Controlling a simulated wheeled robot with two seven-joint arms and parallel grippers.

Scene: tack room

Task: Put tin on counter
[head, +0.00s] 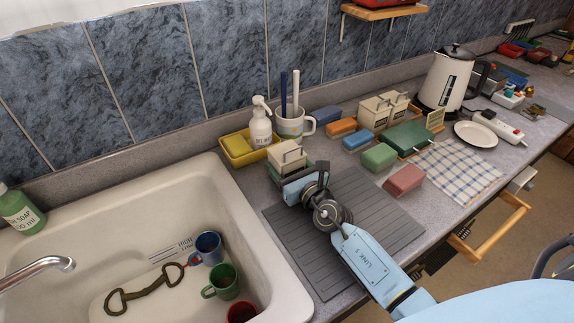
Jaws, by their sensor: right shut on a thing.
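The counter (245,174) runs along the tiled wall. Two similar cream boxes (375,113) stand farther right. My left gripper is not in view.
Coloured blocks (380,157), a checked cloth (455,172) and a kettle (445,80) are to the right. The sink (235,215) holds cups.

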